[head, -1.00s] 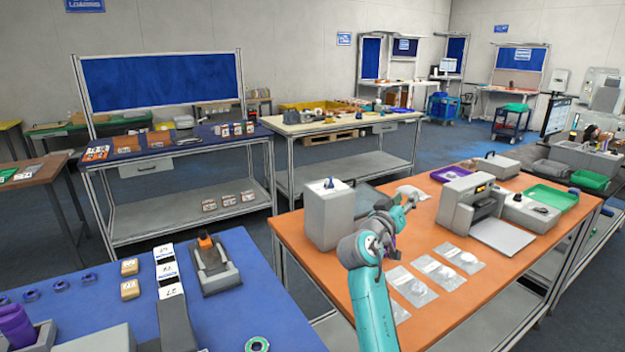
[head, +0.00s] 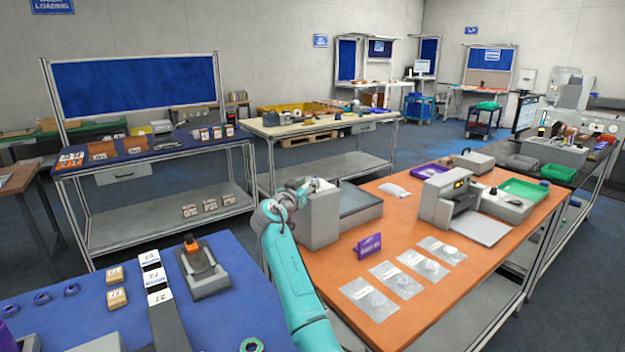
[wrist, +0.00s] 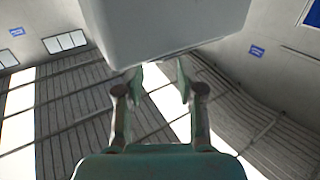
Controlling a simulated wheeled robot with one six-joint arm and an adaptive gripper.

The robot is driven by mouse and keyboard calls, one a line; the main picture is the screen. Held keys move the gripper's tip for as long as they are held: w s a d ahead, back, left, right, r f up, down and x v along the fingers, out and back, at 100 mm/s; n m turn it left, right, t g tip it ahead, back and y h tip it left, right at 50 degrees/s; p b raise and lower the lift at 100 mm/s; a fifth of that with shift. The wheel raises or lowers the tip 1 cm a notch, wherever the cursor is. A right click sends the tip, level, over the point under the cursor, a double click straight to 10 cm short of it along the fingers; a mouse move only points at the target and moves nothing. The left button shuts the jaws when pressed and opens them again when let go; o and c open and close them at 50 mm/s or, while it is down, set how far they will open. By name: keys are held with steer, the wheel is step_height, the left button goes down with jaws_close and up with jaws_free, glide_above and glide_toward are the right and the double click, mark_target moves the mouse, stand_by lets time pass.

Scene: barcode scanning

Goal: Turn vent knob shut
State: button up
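A tall grey box (head: 318,222) stands at the left end of the orange table. The vent knob cannot be made out clearly in the head view now; my arm's end overlaps the box's upper left corner, where a small fitting stood on top earlier. In the wrist view, a pale grey block (wrist: 165,25), perhaps the same box, fills the top centre. My gripper (wrist: 160,74) is open, with a gap between its fingertips and nothing held. Its tips are close under the block's edge; I cannot tell whether they touch it. No knob shows in the wrist view.
The orange table (head: 408,207) also holds a purple sign (head: 368,246), several clear bags, a grey printer (head: 443,198) and a green tray (head: 523,190).

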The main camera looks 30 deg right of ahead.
mark_target(315, 177)
steer(key=shift+x, duration=2.6)
steer(key=shift+s, duration=0.1)
jaws_close()
